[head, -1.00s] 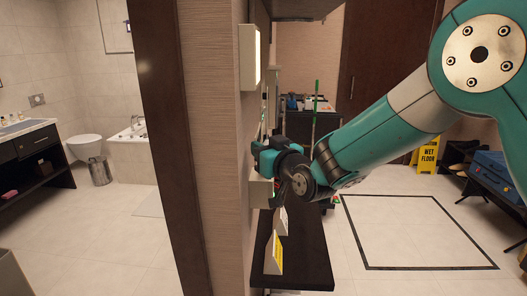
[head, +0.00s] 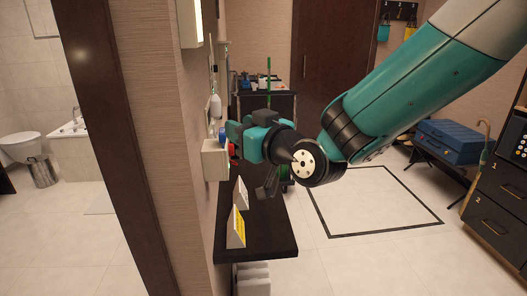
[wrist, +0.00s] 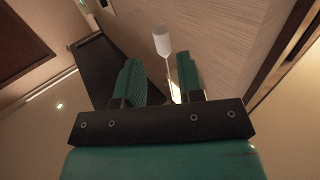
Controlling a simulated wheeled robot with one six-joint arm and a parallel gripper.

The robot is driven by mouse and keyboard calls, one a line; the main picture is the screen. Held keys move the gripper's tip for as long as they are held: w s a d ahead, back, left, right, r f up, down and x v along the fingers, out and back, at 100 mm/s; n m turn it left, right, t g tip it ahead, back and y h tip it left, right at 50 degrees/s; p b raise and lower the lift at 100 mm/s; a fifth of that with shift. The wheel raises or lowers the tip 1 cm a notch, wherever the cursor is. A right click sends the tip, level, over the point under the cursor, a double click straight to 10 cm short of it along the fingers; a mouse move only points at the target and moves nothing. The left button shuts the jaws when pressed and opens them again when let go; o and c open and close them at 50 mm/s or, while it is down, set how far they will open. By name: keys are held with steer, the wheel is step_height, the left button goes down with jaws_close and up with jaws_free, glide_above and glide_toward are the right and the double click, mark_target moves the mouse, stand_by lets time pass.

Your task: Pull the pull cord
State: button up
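The pull cord's white handle (head: 216,105) hangs by the wall in the head view, just above and left of my gripper (head: 232,132). In the wrist view the white handle (wrist: 161,41) is beyond the fingertips, near the middle, with a thin pale line running from it toward the gap between the fingers. My gripper (wrist: 160,80) has its two green fingers apart. The handle looks clear of both fingers; I cannot tell whether the thin line lies between them or behind.
A white wall box (head: 213,160) is just below my gripper. A dark shelf (head: 268,240) juts from the wall with white and yellow cards on it. A cart (head: 262,105) stands behind. Open floor (head: 375,195) lies right, before a blue suitcase (head: 450,140).

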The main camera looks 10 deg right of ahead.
steer(key=b+v, duration=0.2)
steer(key=v, duration=0.4)
steer(key=shift+s, duration=0.2)
steer(key=shift+d, duration=0.15)
